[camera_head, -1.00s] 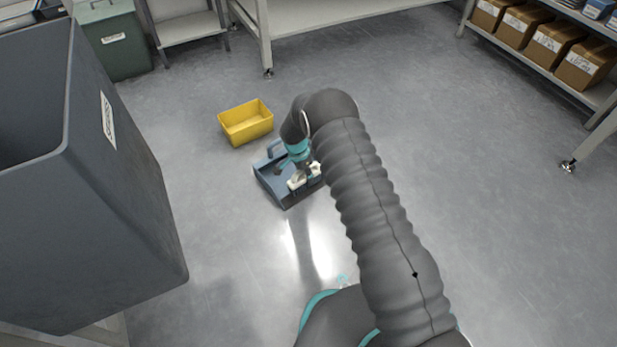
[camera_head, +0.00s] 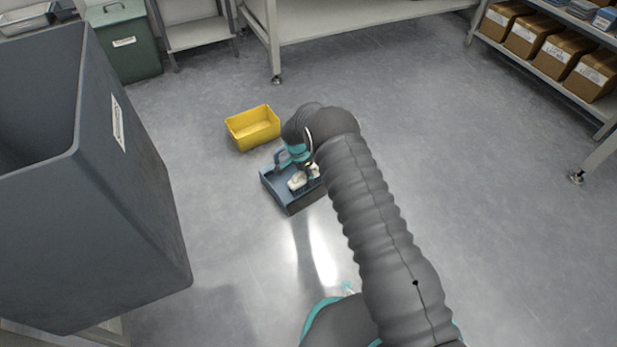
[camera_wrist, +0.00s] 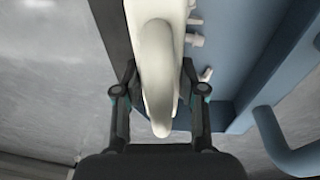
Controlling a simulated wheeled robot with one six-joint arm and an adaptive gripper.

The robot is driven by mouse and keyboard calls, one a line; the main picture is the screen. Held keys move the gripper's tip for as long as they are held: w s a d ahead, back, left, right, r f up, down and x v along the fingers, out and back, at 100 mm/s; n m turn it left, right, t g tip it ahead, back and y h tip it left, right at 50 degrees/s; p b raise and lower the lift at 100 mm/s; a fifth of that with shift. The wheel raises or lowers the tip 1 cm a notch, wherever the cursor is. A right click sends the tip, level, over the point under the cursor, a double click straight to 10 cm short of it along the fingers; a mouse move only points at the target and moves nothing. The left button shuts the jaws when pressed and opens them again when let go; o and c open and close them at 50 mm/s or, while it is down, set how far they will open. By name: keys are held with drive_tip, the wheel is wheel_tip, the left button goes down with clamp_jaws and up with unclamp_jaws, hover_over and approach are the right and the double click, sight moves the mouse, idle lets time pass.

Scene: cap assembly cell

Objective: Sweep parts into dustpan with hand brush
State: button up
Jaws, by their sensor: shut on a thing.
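My gripper (camera_wrist: 160,78) is shut on the cream handle of the hand brush (camera_wrist: 158,100), one finger on each side. The brush (camera_head: 298,182) is over the blue dustpan (camera_head: 279,197), partly inside its outline. The dustpan also shows in the wrist view (camera_wrist: 240,50), with its looped blue handle (camera_wrist: 300,158) at lower right. Several small white parts (camera_wrist: 196,40) lie in the dustpan, just right of the brush. A dark strip runs along the brush's left side. The bristles are not clearly seen, and my arm hides part of the dustpan in the head view.
A yellow bin (camera_head: 253,128) stands on the floor behind the dustpan. A large grey bin (camera_head: 130,220) is at the left. Shelving with cardboard boxes (camera_head: 545,45) is at the right. The floor to the right of my arm is clear.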

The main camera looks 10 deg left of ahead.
drive_tip(key=shift+r, duration=0.1)
drive_tip(key=shift+s+d+r+p, duration=0.55)
drive_tip(key=shift+d+r+p, duration=0.1)
drive_tip(key=shift+p, duration=0.2)
drive_tip(key=shift+s+d+r+p, duration=0.35)
drive_tip(key=shift+s+d+p, duration=0.15)
drive_tip(key=shift+s+d, duration=0.15)
drive_tip(key=s+d+r+p, duration=0.3)
drive_tip(key=s+d+r, duration=0.2)
drive_tip(key=s+d, duration=0.1)
drive_tip(key=shift+p, duration=0.4)
